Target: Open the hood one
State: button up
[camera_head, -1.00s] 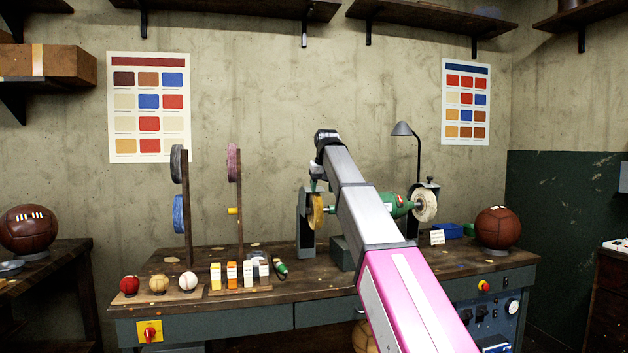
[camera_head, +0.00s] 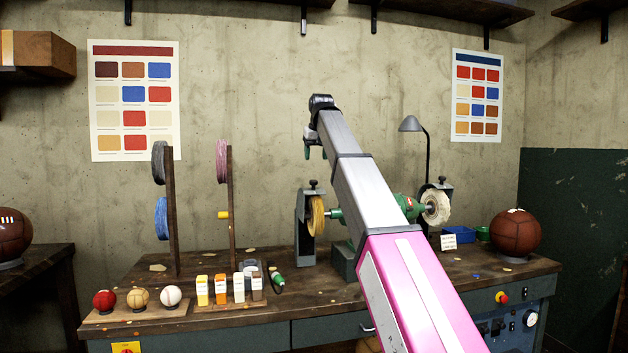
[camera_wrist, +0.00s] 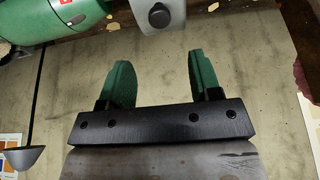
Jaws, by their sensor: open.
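A bench grinder with a green motor (camera_head: 404,204) stands on the workbench, partly hidden behind my arm. A grey hood (camera_head: 305,228) with a dark top knob (camera_head: 313,184) stands at its left end beside a yellow wheel (camera_head: 317,216). Another grey hood (camera_head: 443,188) stands at the right end beside a white wheel (camera_head: 436,208). My gripper (camera_head: 315,153) is open and empty, pointing down above the left hood. In the wrist view, my green fingers (camera_wrist: 162,78) are apart, and a grey hood (camera_wrist: 178,22) with its knob (camera_wrist: 159,15) lies ahead, not between them. The motor (camera_wrist: 50,22) is at upper left.
A desk lamp (camera_head: 411,124) stands behind the grinder. Wheel racks (camera_head: 172,210) and small bottles (camera_head: 220,289) are on the left of the bench (camera_head: 130,288). A brown ball (camera_head: 515,233) sits at right.

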aim_at(314, 181)
jog(key=x, duration=1)
jog(key=shift+w, duration=0.1)
grip_shut()
